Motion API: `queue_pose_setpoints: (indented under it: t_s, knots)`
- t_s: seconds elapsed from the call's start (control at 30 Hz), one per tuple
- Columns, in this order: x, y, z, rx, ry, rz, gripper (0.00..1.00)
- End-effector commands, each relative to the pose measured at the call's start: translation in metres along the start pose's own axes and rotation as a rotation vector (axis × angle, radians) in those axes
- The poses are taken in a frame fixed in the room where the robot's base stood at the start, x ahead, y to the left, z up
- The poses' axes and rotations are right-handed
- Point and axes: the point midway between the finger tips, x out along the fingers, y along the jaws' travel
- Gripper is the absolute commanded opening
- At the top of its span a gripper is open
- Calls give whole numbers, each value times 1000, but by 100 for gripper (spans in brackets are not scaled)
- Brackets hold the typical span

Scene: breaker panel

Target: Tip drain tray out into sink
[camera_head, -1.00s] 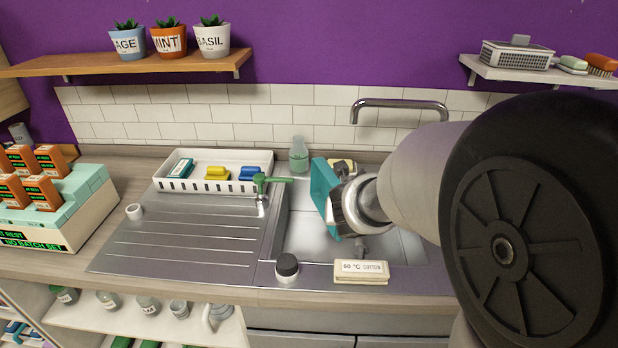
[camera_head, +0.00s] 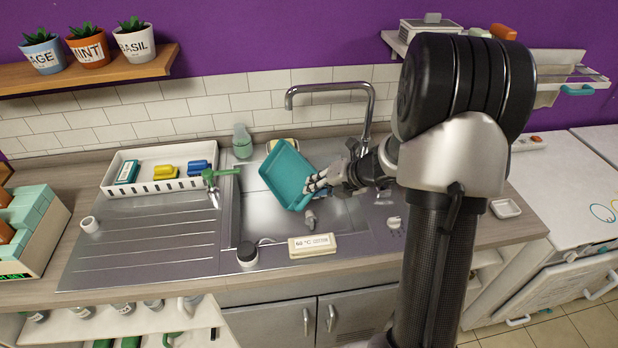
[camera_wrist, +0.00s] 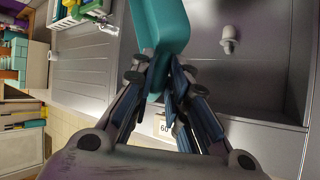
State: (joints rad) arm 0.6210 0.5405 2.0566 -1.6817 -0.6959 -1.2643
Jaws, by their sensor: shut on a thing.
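The teal drain tray (camera_head: 286,172) is held tilted above the sink basin (camera_head: 262,222), its open face turned toward the head camera. My gripper (camera_head: 318,183) is shut on the tray's right edge. In the wrist view my gripper (camera_wrist: 165,78) pinches the teal tray (camera_wrist: 163,30) by its near edge. A small grey plug-like piece (camera_head: 310,219) stands on the basin floor and also shows in the wrist view (camera_wrist: 230,40). I cannot tell whether any liquid is in the tray.
A curved tap (camera_head: 330,87) rises behind the basin. A label block (camera_head: 312,246) and dark knob (camera_head: 247,254) sit at the front edge. The ribbed drainboard (camera_head: 145,245) is mostly clear.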

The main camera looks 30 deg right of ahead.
Motion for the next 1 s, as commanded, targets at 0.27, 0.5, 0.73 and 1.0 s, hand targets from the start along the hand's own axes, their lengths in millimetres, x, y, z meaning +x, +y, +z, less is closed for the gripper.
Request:
queue_pose_setpoints:
  t_s: [0.27, 0.5, 0.73, 1.0]
  knots:
    - [-1, -2, 2, 21, 13, 22, 0]
    - [-6, 1, 5, 79, 46, 72, 0]
    - [-13, 6, 8, 279, 160, 263, 0]
    - [-15, 10, 8, 423, 248, 404, 0]
